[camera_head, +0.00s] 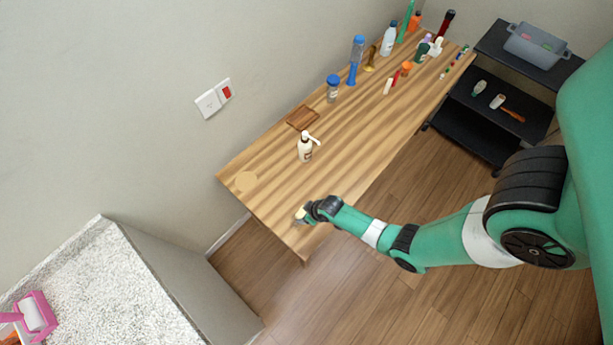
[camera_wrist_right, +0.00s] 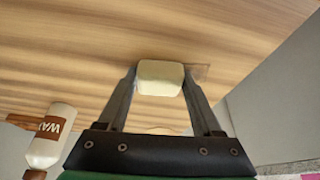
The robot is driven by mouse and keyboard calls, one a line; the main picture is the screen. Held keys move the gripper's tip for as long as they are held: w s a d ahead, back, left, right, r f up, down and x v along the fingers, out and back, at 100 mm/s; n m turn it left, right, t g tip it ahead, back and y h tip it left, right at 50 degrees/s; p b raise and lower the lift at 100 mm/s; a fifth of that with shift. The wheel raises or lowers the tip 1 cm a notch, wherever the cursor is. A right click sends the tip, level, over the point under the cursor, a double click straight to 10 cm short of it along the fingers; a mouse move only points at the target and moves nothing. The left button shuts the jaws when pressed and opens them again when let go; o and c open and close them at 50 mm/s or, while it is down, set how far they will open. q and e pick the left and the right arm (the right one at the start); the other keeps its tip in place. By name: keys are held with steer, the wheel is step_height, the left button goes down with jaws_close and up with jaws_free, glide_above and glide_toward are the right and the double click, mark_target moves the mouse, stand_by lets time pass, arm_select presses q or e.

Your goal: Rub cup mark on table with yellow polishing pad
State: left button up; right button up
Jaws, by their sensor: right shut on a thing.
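My right gripper (camera_head: 306,213) is shut on the pale yellow polishing pad (camera_head: 299,214), low over the near left corner of the wooden table (camera_head: 335,150). In the right wrist view, the pad (camera_wrist_right: 160,78) sits between the two fingers, against or just above the tabletop; contact is hard to tell. A faint greyish patch (camera_wrist_right: 200,73) shows beside the pad and is partly hidden by it; it may be the cup mark. A pale round disc or spot (camera_head: 246,181) lies near the table's left end. My left gripper is out of view.
A white pump bottle (camera_head: 305,149), its label partly reading "WAX" in the wrist view (camera_wrist_right: 50,135), stands near a brown wooden board (camera_head: 302,118). Several bottles crowd the far end. A black shelf cart (camera_head: 500,100) stands beyond the table. The table's left end is mostly clear.

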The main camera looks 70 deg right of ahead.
steer(key=r, duration=0.1)
steer(key=r+p, duration=0.2)
steer(key=shift+s+d, duration=0.1)
steer(key=shift+d, duration=0.15)
step_height(320, 180, up, 5)
steer(key=p, duration=0.5)
